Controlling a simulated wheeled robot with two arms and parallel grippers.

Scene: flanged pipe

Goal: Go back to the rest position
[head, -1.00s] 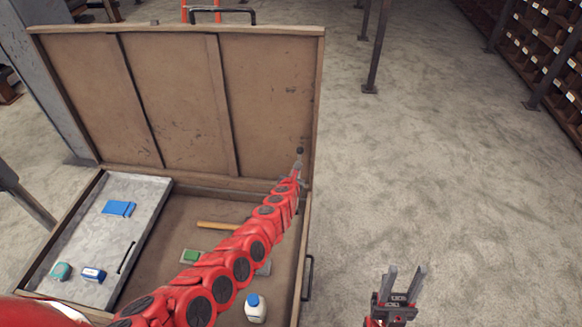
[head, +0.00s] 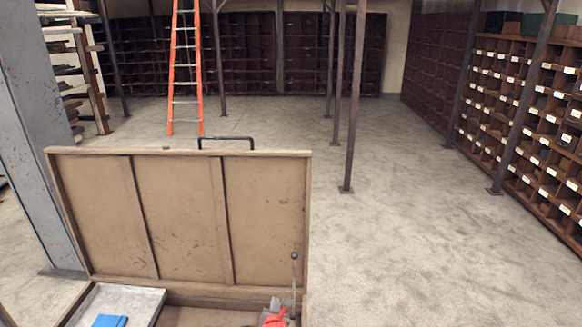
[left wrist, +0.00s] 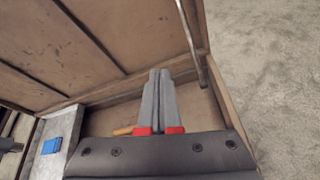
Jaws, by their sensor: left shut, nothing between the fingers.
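My left gripper (head: 276,305) shows at the bottom edge of the head view, low at the right end of the open wooden case (head: 180,215). Only its grey tips and some red show there. In the left wrist view the left gripper (left wrist: 158,82) has its two grey fingers together, with nothing between them. The fingers point over the case floor toward the hinge side of the lid. My right gripper is in no current frame.
A metal rod (head: 294,275) stands at the case's right end, close to my left gripper. A blue item (head: 110,321) lies on the grey tray (head: 130,298). A wooden handle (left wrist: 122,131) lies in the case. Posts, an orange ladder (head: 186,70) and shelving (head: 530,120) stand beyond; floor right is clear.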

